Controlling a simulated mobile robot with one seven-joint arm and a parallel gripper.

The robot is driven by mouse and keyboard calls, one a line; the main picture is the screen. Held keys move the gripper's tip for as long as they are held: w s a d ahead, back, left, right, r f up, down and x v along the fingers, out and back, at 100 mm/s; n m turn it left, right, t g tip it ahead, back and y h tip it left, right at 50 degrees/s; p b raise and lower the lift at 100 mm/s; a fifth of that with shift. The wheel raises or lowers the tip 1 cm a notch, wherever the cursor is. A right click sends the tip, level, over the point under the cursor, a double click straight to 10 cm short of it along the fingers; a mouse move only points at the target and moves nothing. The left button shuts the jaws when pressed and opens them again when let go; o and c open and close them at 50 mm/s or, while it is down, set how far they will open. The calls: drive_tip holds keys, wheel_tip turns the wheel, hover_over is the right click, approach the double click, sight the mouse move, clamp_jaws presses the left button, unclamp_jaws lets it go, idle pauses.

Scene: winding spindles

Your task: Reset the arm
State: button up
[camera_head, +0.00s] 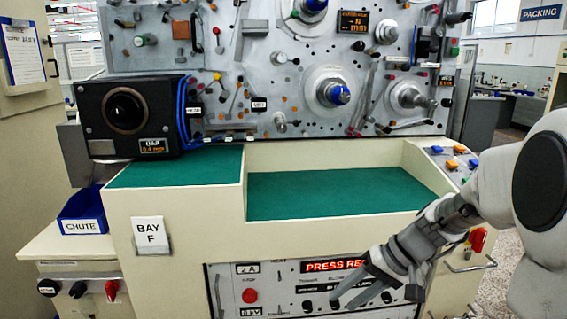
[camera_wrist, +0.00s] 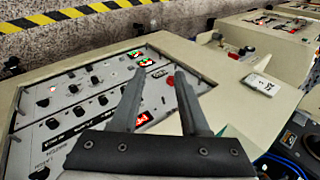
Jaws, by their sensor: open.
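My gripper (camera_head: 352,293) is in front of the lower control panel (camera_head: 277,283) of the winding machine, at the lower right of the head view. Its two fingers are spread apart with nothing between them. In the wrist view my gripper (camera_wrist: 160,74) points at the same panel (camera_wrist: 62,118), whose knobs and lit displays show around the fingers. I cannot tell whether the fingertips touch the panel. My arm comes in from the right edge of the head view.
A green-lined recess (camera_head: 335,192) lies above the panel, empty. A blue chute bin (camera_head: 82,212) stands at left and a black gauge box (camera_head: 128,118) above it. Spindles and levers cover the upright board (camera_head: 300,50). A red handle (camera_head: 477,239) is close to my wrist.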

drive_tip(key=s+r+t+h, duration=0.2)
drive_tip(key=s+r+h, duration=0.1)
drive_tip(key=s, duration=0.5)
drive_tip(key=s+d+r+n+t+h, duration=0.1)
drive_tip(key=s+r+h, duration=0.3)
drive_tip(key=s, duration=0.5)
drive_tip(key=shift+s+r+t, duration=0.25)
drive_tip(key=shift+r+t, duration=0.35)
drive_tip(key=shift+r, duration=0.6)
idle(0.8)
